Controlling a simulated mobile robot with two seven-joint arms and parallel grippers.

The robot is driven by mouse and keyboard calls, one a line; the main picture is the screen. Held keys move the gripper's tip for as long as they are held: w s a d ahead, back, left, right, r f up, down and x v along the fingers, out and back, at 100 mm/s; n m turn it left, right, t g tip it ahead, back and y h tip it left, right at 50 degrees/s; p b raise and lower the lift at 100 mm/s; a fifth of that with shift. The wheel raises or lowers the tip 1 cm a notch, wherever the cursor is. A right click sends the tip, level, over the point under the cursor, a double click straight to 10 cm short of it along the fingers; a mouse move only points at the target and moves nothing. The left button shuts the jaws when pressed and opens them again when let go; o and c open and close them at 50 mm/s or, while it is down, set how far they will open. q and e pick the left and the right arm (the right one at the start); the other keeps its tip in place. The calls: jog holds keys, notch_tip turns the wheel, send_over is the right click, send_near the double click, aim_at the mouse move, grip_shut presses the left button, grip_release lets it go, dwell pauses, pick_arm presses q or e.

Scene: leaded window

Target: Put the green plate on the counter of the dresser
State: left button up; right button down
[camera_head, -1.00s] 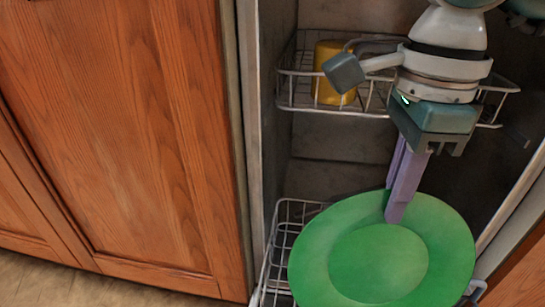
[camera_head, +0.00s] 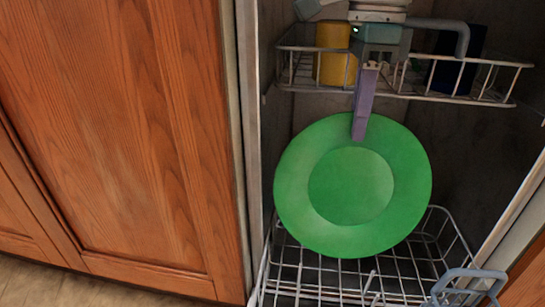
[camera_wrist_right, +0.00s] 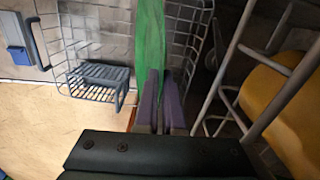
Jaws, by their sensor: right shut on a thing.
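The green plate (camera_head: 352,187) is a round dish with a wide rim, its face turned to the head camera. My right gripper (camera_head: 360,130) is shut on the plate's upper rim, its purple fingers pointing down. The plate hangs upright over the lower wire rack (camera_head: 340,272), apart from it as far as I can tell. In the right wrist view the plate (camera_wrist_right: 149,45) shows edge-on between the fingers of the right gripper (camera_wrist_right: 165,80). My left gripper is in neither view. I cannot make out the dresser's counter.
An upper wire rack (camera_head: 490,96) holds a yellow cup (camera_head: 337,68) and a dark blue thing (camera_head: 458,62), close to my right gripper. Wooden cabinet doors (camera_head: 120,140) stand at the left. Tiled floor (camera_head: 45,285) shows at bottom left.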

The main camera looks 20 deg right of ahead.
jog(key=b, duration=0.6)
send_over(344, 222)
notch_tip(344, 222, down, 11)
jog(key=shift+w+r, duration=0.15)
jog(key=shift+r, duration=0.05)
jog(key=shift+f, duration=0.2)
jog(key=c, duration=1)
grip_release()
